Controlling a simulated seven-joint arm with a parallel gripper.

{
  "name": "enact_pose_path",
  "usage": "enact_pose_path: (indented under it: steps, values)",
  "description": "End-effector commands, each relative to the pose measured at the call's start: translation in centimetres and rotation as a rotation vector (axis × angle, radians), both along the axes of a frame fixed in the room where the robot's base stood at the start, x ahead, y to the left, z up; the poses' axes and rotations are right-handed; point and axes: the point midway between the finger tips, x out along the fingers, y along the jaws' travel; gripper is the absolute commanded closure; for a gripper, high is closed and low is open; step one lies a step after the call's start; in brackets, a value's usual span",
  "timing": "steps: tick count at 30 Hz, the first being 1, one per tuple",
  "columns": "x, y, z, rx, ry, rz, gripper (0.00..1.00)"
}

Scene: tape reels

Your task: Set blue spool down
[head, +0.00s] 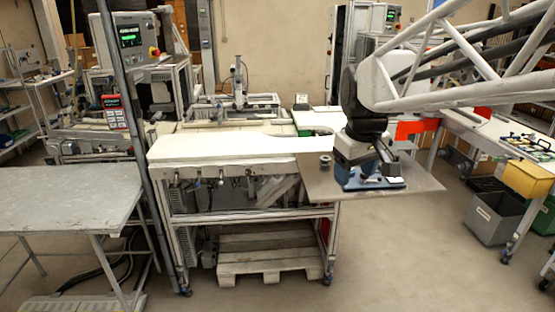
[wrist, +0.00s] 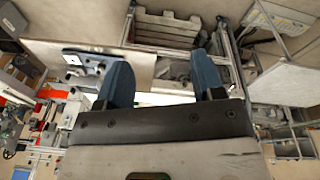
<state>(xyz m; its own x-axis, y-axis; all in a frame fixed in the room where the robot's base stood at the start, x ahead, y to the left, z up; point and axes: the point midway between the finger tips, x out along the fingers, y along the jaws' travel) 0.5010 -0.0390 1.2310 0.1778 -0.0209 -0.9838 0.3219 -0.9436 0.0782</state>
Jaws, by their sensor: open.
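My gripper (head: 362,172) is low over the brown board at the right end of the white table in the head view. Its two blue fingers stand wide apart in the wrist view (wrist: 160,68), with nothing held between them. A small spool-like piece (head: 326,160) stands on the board left of my gripper. It looks grey and dark, and I cannot tell whether it is the blue spool. A flat blue plate (head: 392,184) lies on the board beside and partly behind my gripper. It also shows left of the fingers in the wrist view (wrist: 88,57). No clearly blue spool shows.
The brown board (head: 425,188) has bare room at its right and front edges. The white table (head: 230,148) beside it is mostly clear. A grey table (head: 60,195) stands at left, a wooden pallet (head: 262,262) below, and a yellow bin (head: 526,178) at right.

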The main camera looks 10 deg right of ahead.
Motion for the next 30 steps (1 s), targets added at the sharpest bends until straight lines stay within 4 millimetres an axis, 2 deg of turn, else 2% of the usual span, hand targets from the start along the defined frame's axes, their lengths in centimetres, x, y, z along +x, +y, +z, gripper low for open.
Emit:
enact_pose_path:
  steps: [1,3,12,18,24,30]
  values:
    - [-1.5,0.4,-0.4,0.004,-0.005,-0.021,0.38]
    - [-3.4,0.8,-1.1,0.011,-0.01,-0.055,0.38]
    - [-11.1,2.4,-4.6,0.044,-0.035,-0.197,0.38]
    - [-15.5,3.1,-7.2,0.066,-0.049,-0.282,0.38]
    - [-18.0,3.5,-8.9,0.079,-0.058,-0.334,0.38]
    - [-18.6,3.5,-9.3,0.083,-0.059,-0.348,0.38]
